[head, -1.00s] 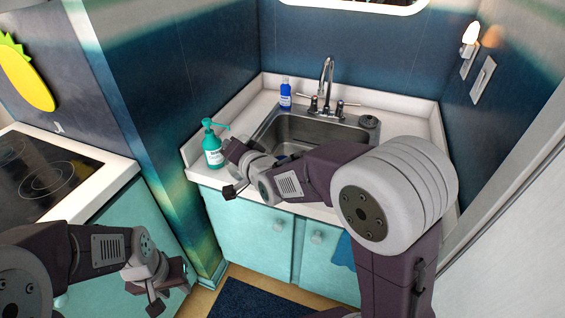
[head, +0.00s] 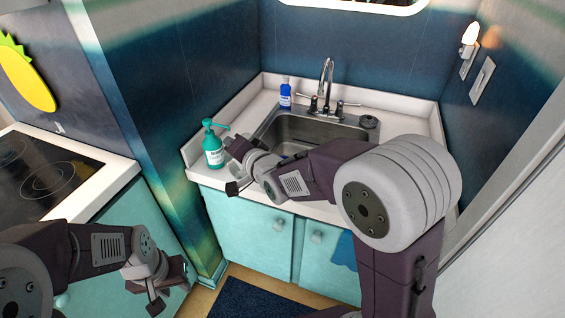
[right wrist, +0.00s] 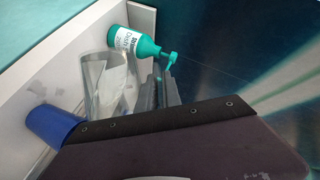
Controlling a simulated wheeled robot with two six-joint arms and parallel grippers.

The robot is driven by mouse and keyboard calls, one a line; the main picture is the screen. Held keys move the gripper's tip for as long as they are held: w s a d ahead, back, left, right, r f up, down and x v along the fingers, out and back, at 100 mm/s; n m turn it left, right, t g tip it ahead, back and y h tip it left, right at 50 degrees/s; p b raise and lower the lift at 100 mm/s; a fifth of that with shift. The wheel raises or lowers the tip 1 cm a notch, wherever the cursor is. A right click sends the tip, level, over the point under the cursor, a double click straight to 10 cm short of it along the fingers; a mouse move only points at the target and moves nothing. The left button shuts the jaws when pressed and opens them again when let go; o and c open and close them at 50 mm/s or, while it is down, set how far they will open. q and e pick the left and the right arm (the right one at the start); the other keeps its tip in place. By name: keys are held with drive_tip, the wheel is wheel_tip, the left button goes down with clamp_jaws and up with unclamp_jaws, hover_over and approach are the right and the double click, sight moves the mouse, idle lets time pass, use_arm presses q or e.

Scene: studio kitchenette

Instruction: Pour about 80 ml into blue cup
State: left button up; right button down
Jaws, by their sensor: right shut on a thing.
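The blue cup (right wrist: 52,124) shows at the lower left of the right wrist view, partly cut off by my gripper's body. A clear, glassy vessel (right wrist: 104,78) is beside it, against the fingers of my right gripper (right wrist: 163,92); the fingers hide part of it. I cannot make out the liquid level inside. In the head view my right gripper (head: 236,168) is at the counter's front left, beside the soap bottle, and shut on the clear vessel, which is hard to see there. My left gripper (head: 171,287) is low at the left, in front of the cabinets, open and empty.
A green soap pump bottle (head: 213,146) stands at the counter's left, close to my right gripper. A blue bottle (head: 285,96) stands behind the sink (head: 318,130), left of the faucet (head: 327,85). A stove (head: 40,175) is at the left.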

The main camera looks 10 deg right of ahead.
drive_tip(key=shift+d+r+m+p, duration=0.4)
drive_tip(key=shift+r+p, duration=0.05)
drive_tip(key=shift+r, duration=0.1)
idle(1.0)
drive_tip(key=shift+f, duration=0.1)
